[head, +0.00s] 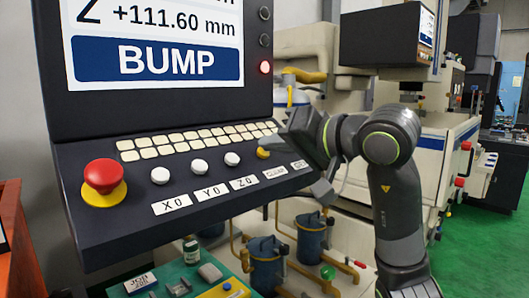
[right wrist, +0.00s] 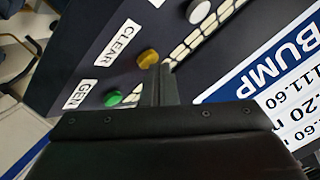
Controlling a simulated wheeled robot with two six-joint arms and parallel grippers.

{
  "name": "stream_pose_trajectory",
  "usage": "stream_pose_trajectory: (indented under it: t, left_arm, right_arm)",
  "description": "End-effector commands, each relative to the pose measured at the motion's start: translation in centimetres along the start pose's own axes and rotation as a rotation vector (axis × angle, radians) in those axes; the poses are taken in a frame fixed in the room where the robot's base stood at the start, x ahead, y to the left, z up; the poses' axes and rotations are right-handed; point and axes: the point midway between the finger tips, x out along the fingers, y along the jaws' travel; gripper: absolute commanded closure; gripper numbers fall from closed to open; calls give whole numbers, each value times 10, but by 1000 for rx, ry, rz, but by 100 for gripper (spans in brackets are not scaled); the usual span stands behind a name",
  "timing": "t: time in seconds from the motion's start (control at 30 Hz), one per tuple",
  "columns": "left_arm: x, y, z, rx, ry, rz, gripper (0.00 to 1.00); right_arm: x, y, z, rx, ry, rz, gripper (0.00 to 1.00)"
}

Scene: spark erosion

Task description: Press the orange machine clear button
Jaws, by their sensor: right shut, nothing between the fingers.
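In the right wrist view the orange button (right wrist: 148,58) is beside the white label reading CLEAR (right wrist: 118,42). My right gripper (right wrist: 160,70) is shut and empty, its fingertips right beside the button in that view. Whether they touch it I cannot tell. In the head view the right gripper (head: 284,139) reaches over the panel from the right. My left gripper is not in view.
A green button (right wrist: 113,98) labelled GEN lies close to the orange one. White buttons (head: 232,159), cream keys (head: 205,140) and a red emergency stop (head: 103,175) share the panel. The screen (head: 160,45) reads BUMP. A red lamp (head: 265,66) glows beside it.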

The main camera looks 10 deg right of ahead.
Motion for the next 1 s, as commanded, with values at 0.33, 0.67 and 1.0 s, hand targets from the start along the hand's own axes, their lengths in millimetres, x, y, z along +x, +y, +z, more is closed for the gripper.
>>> stream_pose_trajectory:
  t: [0.33, 0.67, 1.0]
  left_arm:
    - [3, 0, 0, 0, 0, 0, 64]
    - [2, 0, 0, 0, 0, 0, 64]
    - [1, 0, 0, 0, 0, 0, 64]
  right_arm:
    - [2, 1, 2, 0, -2, 0, 100]
    - [0, 0, 0, 0, -2, 1, 100]
    - [-10, -7, -7, 0, -1, 0, 100]
